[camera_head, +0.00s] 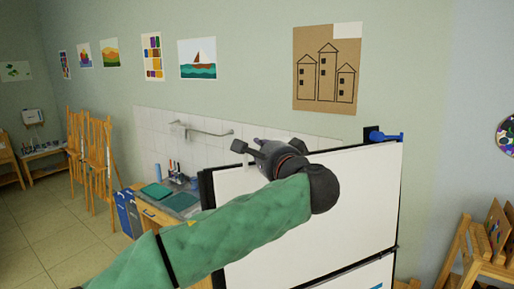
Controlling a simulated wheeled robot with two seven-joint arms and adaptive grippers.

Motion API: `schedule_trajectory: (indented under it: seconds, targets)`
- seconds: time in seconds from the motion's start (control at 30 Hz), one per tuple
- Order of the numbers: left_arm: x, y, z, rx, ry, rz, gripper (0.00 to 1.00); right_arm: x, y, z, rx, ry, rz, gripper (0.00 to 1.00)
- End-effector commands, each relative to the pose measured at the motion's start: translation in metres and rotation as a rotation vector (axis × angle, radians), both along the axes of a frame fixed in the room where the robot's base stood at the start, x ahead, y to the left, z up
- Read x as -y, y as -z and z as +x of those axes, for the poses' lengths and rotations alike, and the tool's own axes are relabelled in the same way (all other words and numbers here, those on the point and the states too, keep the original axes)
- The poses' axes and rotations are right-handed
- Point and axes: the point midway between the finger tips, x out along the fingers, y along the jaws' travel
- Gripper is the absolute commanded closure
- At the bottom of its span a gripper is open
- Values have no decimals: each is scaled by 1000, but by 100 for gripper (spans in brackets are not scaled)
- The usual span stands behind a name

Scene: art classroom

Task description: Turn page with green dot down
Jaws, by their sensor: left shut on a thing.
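A flip chart with a large white page (345,200) stands in front of me, with a black edge along its left side and top. No green dot shows on the visible part of the page. My left arm in a green sleeve crosses the chart from the lower left. My left gripper (252,151) is at the chart's upper left edge, shut on what seems to be the page; its fingertips and the grip are partly hidden by its own body. My right gripper is not in view.
A blue clip (385,136) sits at the chart's top right corner. Behind on the left are a sink counter (172,202) and wooden easels (100,165). A wooden rack (480,250) stands at the right. The floor (60,240) at left is clear.

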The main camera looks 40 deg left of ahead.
Motion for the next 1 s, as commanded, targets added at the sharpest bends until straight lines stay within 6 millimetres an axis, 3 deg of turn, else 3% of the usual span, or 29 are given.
schedule_trajectory:
  seconds: [1.0]
  targets:
    - [64,-14,-39,16,-7,-2,98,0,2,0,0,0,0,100]
